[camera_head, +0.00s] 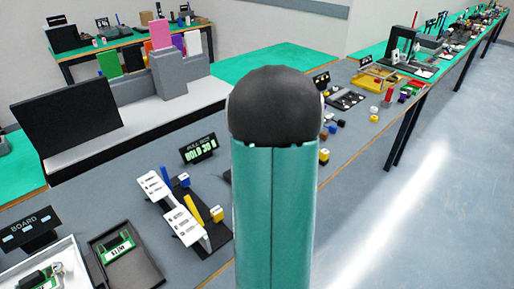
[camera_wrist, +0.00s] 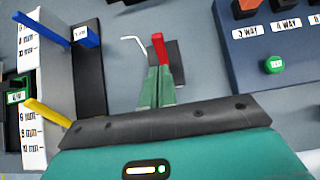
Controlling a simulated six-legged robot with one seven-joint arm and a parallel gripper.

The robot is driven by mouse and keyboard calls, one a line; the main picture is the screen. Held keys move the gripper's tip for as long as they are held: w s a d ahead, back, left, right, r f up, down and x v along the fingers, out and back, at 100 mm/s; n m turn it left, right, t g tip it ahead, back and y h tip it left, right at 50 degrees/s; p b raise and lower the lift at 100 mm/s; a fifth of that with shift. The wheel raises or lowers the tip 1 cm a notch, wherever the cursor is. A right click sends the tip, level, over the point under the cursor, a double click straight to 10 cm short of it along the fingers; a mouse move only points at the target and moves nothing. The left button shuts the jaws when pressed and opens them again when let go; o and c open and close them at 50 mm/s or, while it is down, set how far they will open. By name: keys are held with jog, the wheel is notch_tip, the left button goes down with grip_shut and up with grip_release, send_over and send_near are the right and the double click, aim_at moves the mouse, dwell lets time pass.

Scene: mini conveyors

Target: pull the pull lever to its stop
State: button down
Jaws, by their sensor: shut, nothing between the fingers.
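My gripper (camera_wrist: 158,72) shows in the wrist view with its green fingers together and empty. A red upright bar (camera_wrist: 160,52) on a dark base plate (camera_wrist: 178,75) stands at the fingertips; it looks like the pull lever, but no label on it is readable. I cannot tell whether the fingers touch it. Its lower part is hidden behind the fingers. In the head view my arm covers the middle, and I cannot make out the gripper or this red bar there.
Left in the wrist view are a blue bar (camera_wrist: 52,29), a yellow bar (camera_wrist: 46,112) and white millimetre scales (camera_wrist: 31,138). A bent light rod (camera_wrist: 136,40) lies near the fingers. A dark blue panel with a green button (camera_wrist: 274,64) is at the right.

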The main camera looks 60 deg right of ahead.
jog(key=s+a+r, duration=0.1)
jog(key=s+r, duration=0.3)
jog(key=r, duration=0.5)
jog(key=shift+s, duration=0.25)
jog(key=w+a+r+n+g+y, duration=0.1)
jog(key=w+a+r+n+y, duration=0.15)
jog(key=a+n, duration=0.9)
jog(key=w+a+r+n+g+y, duration=0.15)
jog(key=a+r+n, duration=0.25)
jog(key=a+n, duration=0.75)
jog(key=s+a+n+h, duration=0.1)
jog(key=s+a+n, duration=0.3)
jog(key=a+n, duration=0.3)
jog(key=s+a+n+h, duration=0.1)
jog(key=s+a+n, duration=0.4)
jog(key=a+n, duration=0.3)
jog(key=a, duration=0.2)
jog(key=shift+a+r, duration=0.35)
jog(key=shift+a, duration=0.05)
jog(key=shift+d+g, duration=0.1)
jog(key=shift+g, duration=0.15)
